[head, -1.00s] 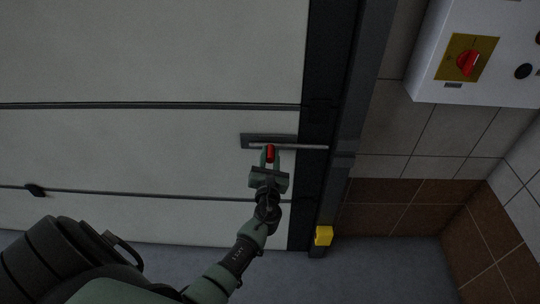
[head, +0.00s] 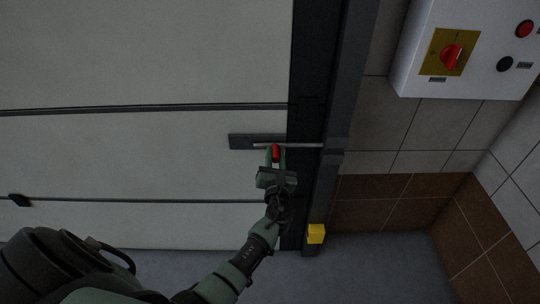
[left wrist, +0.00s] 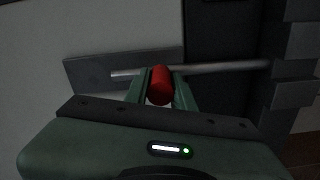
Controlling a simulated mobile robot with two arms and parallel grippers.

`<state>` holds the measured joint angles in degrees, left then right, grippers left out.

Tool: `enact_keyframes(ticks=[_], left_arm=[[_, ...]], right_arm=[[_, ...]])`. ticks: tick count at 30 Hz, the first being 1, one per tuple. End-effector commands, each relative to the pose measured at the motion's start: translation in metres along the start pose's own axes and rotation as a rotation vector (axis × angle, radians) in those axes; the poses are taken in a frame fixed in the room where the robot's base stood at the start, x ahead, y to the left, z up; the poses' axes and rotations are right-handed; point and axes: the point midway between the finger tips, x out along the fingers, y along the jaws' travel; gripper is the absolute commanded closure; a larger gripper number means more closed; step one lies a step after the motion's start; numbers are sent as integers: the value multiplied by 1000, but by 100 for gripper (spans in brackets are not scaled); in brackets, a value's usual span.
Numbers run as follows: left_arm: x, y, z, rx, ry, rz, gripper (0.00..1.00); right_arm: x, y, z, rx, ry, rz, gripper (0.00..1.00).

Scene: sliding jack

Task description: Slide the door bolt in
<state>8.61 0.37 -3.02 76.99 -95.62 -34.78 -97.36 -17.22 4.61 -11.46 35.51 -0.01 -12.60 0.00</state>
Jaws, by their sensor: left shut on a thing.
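The door bolt is a thin metal rod (head: 300,146) with a red handle (head: 276,153). It lies horizontally in front of a dark plate (head: 242,141) on the white door and reaches right across the dark door frame. My left gripper (head: 277,157) is shut on the red handle. In the left wrist view, the red handle (left wrist: 161,86) sits between my two green fingers, and the rod (left wrist: 225,68) runs behind it to the dark bracket at the right. The rod's left end lies over the plate. My right gripper is not in view.
The white panelled door (head: 120,160) fills the left side. A dark post (head: 340,120) stands right of it, with a yellow block (head: 316,233) near its foot. A white control box (head: 480,50) with a red switch hangs on the tiled wall.

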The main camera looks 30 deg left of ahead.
Motion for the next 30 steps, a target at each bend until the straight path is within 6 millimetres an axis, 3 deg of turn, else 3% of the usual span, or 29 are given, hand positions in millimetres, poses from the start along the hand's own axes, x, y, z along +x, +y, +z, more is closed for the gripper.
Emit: enact_keyframes(ticks=[2,3,5,17,30], left_arm=[[-1,-4,0,-3,0,-7,100],[-1,-4,0,-4,0,-8,67],[-1,-3,0,-4,0,-7,54],[-8,-2,0,-2,0,-5,54],[-73,-3,0,-3,0,-7,54]], right_arm=[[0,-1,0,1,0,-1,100],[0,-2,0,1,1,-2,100],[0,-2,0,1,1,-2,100],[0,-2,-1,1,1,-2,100],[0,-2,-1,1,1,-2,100]])
